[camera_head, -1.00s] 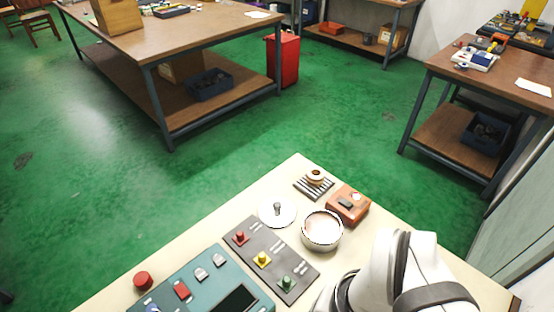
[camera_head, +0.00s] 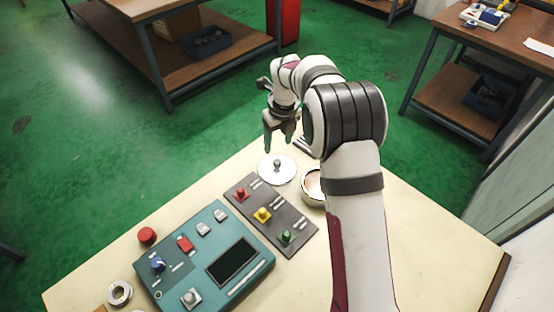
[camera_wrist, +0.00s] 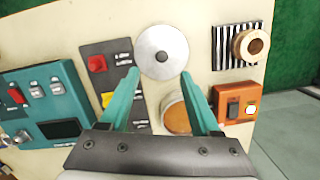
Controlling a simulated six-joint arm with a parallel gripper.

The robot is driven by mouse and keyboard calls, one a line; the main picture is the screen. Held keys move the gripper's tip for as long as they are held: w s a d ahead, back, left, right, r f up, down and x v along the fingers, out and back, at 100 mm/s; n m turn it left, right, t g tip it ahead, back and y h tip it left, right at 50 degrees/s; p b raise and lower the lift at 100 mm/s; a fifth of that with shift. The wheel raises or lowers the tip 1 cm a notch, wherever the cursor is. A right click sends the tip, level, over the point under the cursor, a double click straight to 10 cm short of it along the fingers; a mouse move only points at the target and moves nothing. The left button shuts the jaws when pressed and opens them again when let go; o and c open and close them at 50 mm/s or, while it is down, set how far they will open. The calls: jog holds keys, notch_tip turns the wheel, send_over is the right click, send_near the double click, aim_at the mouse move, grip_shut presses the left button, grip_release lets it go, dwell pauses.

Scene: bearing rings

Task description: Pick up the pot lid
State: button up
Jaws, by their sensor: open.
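The pot lid (camera_head: 277,168) is a round white-silver disc with a small grey knob, lying flat on the cream table. In the wrist view the lid (camera_wrist: 162,52) lies ahead of the fingertips, with its knob facing up. My gripper (camera_head: 280,141) has green fingers spread apart and empty, above the table just behind the lid in the head view. In the wrist view my gripper (camera_wrist: 159,80) shows both fingertips apart near the lid's lower edge. The pot (camera_head: 313,187) stands right of the lid, partly hidden by my arm; it also shows between the fingers in the wrist view (camera_wrist: 176,117).
A dark panel (camera_head: 249,205) with red, yellow and green buttons lies left of the pot. A teal control box (camera_head: 215,245) sits further left. In the wrist view, a striped block with a ring (camera_wrist: 238,45) and an orange switch box (camera_wrist: 236,100) are on the right.

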aim_at(277, 161)
jog(key=f, duration=0.6)
jog(key=w+f, duration=0.1)
jog(key=f, duration=0.2)
jog(key=shift+a+f, duration=0.15)
grip_shut()
